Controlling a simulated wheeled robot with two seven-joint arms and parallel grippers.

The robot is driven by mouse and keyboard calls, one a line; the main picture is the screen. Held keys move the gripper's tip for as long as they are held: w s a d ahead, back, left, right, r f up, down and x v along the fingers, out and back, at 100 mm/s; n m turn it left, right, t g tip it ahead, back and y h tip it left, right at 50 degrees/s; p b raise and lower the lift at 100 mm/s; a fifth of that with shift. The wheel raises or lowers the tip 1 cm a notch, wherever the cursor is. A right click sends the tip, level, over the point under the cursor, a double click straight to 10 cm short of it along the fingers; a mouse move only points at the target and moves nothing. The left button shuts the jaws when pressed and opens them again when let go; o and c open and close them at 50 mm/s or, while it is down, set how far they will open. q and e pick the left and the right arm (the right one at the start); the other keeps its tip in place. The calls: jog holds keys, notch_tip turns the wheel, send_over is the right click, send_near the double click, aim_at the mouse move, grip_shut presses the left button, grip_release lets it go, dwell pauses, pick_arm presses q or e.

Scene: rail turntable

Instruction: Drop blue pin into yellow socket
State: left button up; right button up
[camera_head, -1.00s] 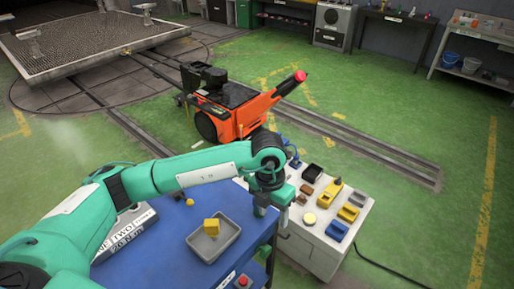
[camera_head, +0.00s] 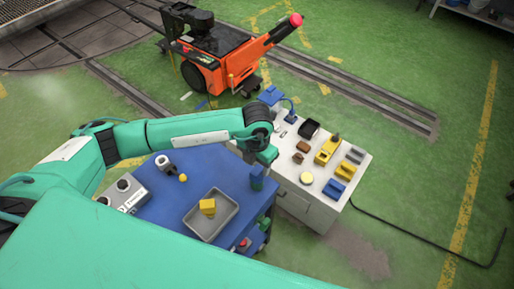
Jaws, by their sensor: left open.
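My left gripper (camera_head: 258,172) points down at the right edge of the blue cart top (camera_head: 165,213), with its jaws open. Its fingertips are small and dark, and a blue-teal piece shows there. I cannot tell whether this is the blue pin or part of the gripper. A yellow block (camera_head: 207,207), possibly the yellow socket, sits in a grey tray (camera_head: 230,222) to the left of and nearer than the gripper. Whether it has a hole is too small to see. My right gripper is not in view.
A white bench (camera_head: 312,212) on the right holds a yellow holder (camera_head: 327,150), a blue block (camera_head: 334,188), a round yellow piece (camera_head: 306,178) and a black bin (camera_head: 309,129). An orange tug (camera_head: 225,65) stands behind. My green body part covers the bottom of the view.

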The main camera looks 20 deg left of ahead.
aim_at(257, 170)
pick_arm(q)
notch_tip(257, 170, down, 4)
jog(key=shift+s+r+p, duration=0.1)
jog(key=shift+r+p, duration=0.15)
jog(key=shift+p, duration=0.2)
jog(key=shift+f, duration=0.55)
jog(key=c, duration=1)
jog(key=shift+o, duration=1.3)
grip_shut()
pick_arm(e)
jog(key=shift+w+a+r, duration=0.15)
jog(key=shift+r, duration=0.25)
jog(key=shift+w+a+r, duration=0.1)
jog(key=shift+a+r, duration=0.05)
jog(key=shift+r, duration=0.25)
pick_arm(q)
jog(key=shift+r, duration=0.2)
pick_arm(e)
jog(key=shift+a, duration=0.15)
